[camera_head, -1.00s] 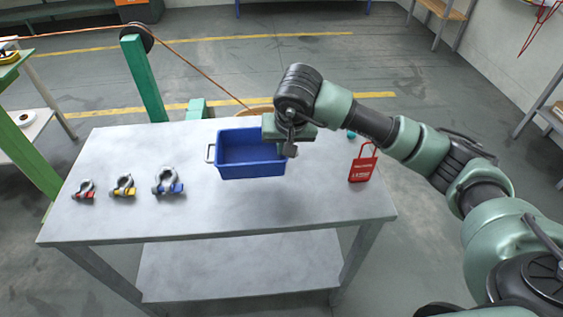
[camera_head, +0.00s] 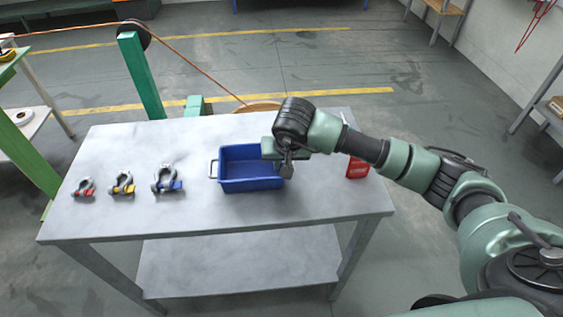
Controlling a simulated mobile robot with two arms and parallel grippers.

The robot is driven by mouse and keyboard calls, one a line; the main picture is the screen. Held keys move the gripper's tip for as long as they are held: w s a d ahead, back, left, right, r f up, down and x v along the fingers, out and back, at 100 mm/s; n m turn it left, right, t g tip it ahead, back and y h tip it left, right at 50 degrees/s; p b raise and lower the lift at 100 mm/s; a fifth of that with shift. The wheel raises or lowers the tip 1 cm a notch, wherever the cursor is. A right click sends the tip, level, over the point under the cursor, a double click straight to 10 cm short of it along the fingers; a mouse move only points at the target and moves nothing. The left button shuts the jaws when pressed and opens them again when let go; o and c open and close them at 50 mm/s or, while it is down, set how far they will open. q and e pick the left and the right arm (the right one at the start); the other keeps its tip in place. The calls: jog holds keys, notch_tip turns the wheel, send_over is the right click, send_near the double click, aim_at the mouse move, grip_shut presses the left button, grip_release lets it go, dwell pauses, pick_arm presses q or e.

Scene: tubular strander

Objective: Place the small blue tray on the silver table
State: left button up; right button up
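The small blue tray (camera_head: 250,184) is at the middle of the silver table (camera_head: 200,222), upright and open at the top, with its base at the tabletop; whether it rests fully on it is hard to tell. It looks empty. Its left metal handle (camera_head: 212,169) shows. My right gripper (camera_head: 287,171) points down at the tray's right end and appears shut on that end; the right handle and the fingers' contact are mostly hidden by the gripper. My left gripper is not in view.
Three shackles with red (camera_head: 85,187), yellow (camera_head: 122,184) and blue (camera_head: 166,179) pins stand on the table's left. A red padlock-like tag (camera_head: 357,168) is at the right, partly behind my arm. The table's front strip is clear. A green post (camera_head: 141,75) stands behind.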

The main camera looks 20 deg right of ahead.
jog(key=shift+o, duration=0.5)
jog(key=shift+r, duration=0.1)
jog(key=shift+r+p, duration=0.2)
jog(key=shift+p, duration=0.1)
jog(key=b+v, duration=0.1)
jog(key=v, duration=1)
jog(key=shift+s+r+b, duration=0.15)
jog(key=shift+r+b, duration=0.2)
jog(key=shift+b, duration=0.05)
